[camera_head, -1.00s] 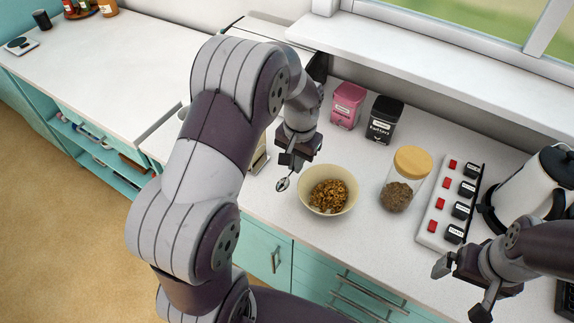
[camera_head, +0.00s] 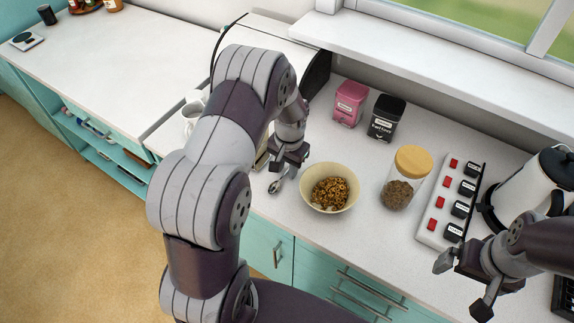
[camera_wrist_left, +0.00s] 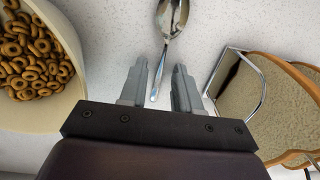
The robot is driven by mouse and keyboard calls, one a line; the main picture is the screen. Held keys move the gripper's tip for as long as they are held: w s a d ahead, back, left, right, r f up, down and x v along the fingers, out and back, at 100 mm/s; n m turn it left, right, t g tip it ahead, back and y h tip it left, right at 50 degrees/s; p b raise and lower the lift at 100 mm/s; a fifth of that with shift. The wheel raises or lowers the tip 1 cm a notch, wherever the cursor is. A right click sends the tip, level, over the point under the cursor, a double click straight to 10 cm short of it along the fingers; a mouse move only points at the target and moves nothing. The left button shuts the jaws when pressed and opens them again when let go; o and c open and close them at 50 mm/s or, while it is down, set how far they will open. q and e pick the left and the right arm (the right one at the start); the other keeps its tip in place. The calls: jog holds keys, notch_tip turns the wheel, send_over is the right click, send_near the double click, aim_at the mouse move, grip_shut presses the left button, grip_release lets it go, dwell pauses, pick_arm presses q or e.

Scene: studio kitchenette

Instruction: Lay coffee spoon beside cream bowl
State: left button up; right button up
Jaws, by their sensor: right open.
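The coffee spoon (camera_head: 277,186) is silver and lies at the left side of the cream bowl (camera_head: 345,206), apart from it. The bowl holds brown cereal rings. My left gripper (camera_head: 281,176) is right above the spoon. In the left wrist view the spoon (camera_wrist_left: 170,18) points its bowl away from me, and its handle runs between the two fingers of the left gripper (camera_wrist_left: 157,82), with gaps on both sides. The cream bowl (camera_wrist_left: 40,118) is at the left there. My right gripper (camera_head: 461,287) is open and empty over the counter's front right.

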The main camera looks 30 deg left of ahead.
pick_arm(q)
jog(key=shift+r, duration=0.3)
notch_tip(320, 180, up, 11)
jog(key=b, duration=0.2)
jog(key=s+d, duration=0.4)
jog(key=s, duration=0.3)
jog(key=s+d+t, duration=0.1)
jog(key=s+d, duration=0.3)
jog(key=s, duration=0.4)
jog(key=shift+f+n+h, duration=0.2)
jog(key=shift+n+h, duration=0.1)
